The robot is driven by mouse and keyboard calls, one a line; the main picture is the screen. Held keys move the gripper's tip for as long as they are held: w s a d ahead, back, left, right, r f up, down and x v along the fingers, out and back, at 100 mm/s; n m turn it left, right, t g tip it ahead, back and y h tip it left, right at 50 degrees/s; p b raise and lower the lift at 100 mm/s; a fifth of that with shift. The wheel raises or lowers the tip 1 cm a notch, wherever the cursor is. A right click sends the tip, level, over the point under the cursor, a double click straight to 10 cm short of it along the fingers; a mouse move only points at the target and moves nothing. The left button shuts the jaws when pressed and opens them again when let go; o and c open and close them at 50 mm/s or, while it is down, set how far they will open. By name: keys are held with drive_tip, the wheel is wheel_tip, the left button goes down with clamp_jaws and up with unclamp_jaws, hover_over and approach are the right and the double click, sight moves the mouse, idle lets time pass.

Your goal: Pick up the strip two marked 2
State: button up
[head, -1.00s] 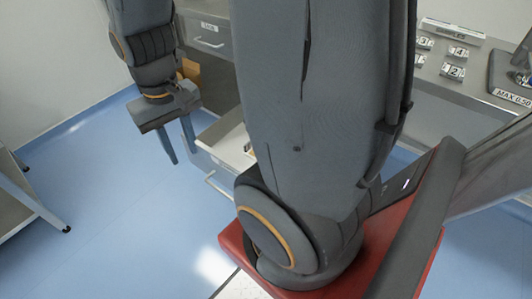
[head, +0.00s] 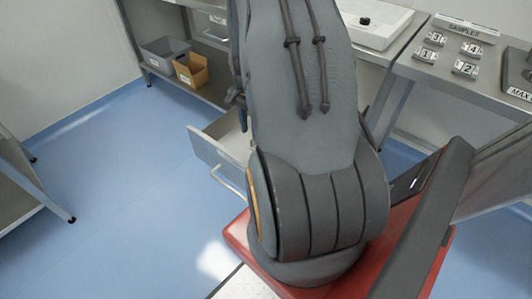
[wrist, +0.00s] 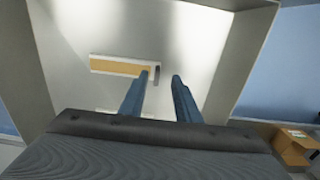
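A tan strip with white edges and a dark end (wrist: 115,66) lies flat on the drawer floor in the wrist view. No number can be read on it. Part of a second pale strip-like piece (wrist: 118,111) shows below it, mostly hidden by my gripper's body. My gripper (wrist: 160,76) is open and empty, pointing down into the drawer. Its left fingertip overlaps the first strip's right end in the picture; the height between them cannot be judged. In the head view my arm hides the gripper and most of the open drawer (head: 212,158).
Drawer walls (wrist: 243,60) stand close around my gripper. Small blocks marked 1 to 4, including the 2 block (head: 466,69), sit on the bench by a SAMPLES sign (head: 465,29). A grey bin (head: 165,55) and cardboard box (head: 190,71) are on a low shelf.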

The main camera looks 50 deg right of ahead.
drive_tip(key=shift+s+f+p, duration=0.15)
drive_tip(key=shift+f+p, duration=0.05)
drive_tip(key=shift+f, duration=1.25)
drive_tip(key=shift+s+f+p, duration=0.1)
drive_tip(key=shift+f+p, duration=0.1)
drive_tip(key=shift+f, duration=1.2)
clamp_jaws()
